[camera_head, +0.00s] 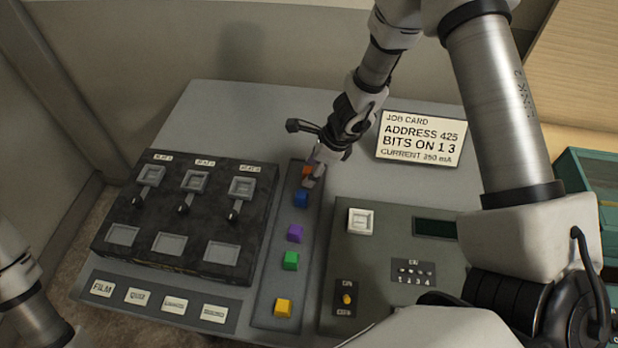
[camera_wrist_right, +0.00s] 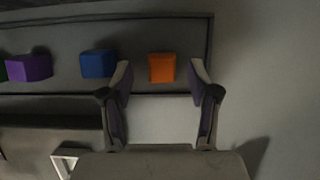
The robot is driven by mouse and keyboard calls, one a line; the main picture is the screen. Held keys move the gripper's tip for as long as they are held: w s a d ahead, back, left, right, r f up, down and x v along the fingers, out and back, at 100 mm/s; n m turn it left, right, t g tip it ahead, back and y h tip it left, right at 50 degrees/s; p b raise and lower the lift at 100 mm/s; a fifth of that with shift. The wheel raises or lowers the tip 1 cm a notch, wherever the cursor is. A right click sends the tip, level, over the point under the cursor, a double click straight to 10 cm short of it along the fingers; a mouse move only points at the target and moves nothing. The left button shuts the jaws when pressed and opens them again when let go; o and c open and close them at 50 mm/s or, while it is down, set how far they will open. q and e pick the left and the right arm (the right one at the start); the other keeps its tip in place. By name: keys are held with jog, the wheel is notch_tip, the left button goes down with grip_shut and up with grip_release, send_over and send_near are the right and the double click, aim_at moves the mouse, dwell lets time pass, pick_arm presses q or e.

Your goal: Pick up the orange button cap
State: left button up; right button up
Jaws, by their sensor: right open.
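The orange button cap (camera_wrist_right: 162,68) sits at the end of a dark strip of coloured caps. In the right wrist view it lies between the open fingertips of my right gripper (camera_wrist_right: 160,78), with a gap on each side. In the head view only a small part of the orange cap (camera_head: 306,170) shows beside my right gripper (camera_head: 312,168), which covers the rest. My left gripper is not in view; only part of my left arm shows at the lower left.
The blue cap (camera_head: 301,198) is close to the right gripper, with purple (camera_head: 295,233), green (camera_head: 290,261) and yellow (camera_head: 283,307) caps farther down the strip (camera_head: 268,290). A black switch panel (camera_head: 130,215) stands left and a grey control box (camera_head: 375,265) right. A job card (camera_head: 421,138) lies behind.

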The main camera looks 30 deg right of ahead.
jog(key=shift+w+f, duration=0.5)
jog(key=shift+f, duration=0.05)
jog(key=shift+s+r, duration=0.1)
jog(key=shift+s, duration=0.05)
jog(key=shift+s+a+r, duration=0.15)
jog(key=shift+s, duration=0.05)
jog(key=c, duration=0.5)
jog(key=shift+s+r, duration=0.1)
jog(key=c, duration=0.5)
jog(key=shift+c, duration=0.7)
